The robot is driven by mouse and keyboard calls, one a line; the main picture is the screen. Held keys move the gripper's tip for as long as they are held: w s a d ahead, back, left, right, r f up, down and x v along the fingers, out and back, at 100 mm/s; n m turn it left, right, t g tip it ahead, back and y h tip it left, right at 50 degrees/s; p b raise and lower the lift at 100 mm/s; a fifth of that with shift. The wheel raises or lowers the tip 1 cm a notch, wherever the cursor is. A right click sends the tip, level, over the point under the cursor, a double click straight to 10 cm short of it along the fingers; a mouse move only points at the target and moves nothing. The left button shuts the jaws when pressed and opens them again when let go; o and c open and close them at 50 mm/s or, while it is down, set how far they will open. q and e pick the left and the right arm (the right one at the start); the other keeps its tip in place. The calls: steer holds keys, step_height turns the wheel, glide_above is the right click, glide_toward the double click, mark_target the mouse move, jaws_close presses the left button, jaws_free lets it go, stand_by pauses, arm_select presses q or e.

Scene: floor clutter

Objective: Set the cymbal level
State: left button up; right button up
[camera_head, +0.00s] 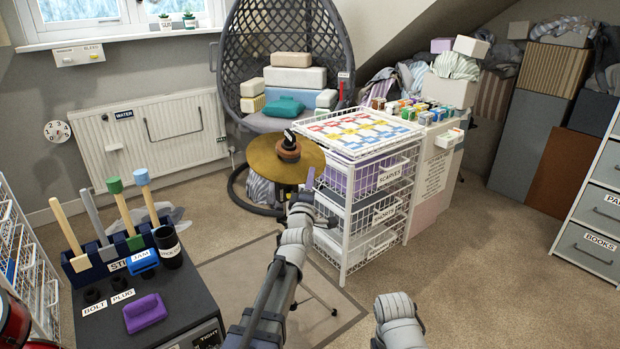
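The cymbal (264,158) is a round, gold-brown disc in the middle of the camera_head view, in front of the hanging chair. A dark knob with an orange-brown band (289,149) sits at its centre. The disc's exact tilt is hard to judge from this angle. My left arm reaches up from the bottom, and its gripper (301,192) is at the cymbal's near right edge. The fingers are small and dark there; I cannot tell whether they touch the rim or how far apart they are. Only a grey link of my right arm shows at the bottom.
A white wire drawer unit (345,232) with a patterned board on top stands close right of the cymbal. The hanging chair (232,85) holds cushions behind. A black bench (190,301) with tools and a purple block (145,313) is at left. Carpet at right is clear.

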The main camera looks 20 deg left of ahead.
arm_select(q)
steer(key=shift+w, duration=0.1)
jaws_close()
stand_by(1.4)
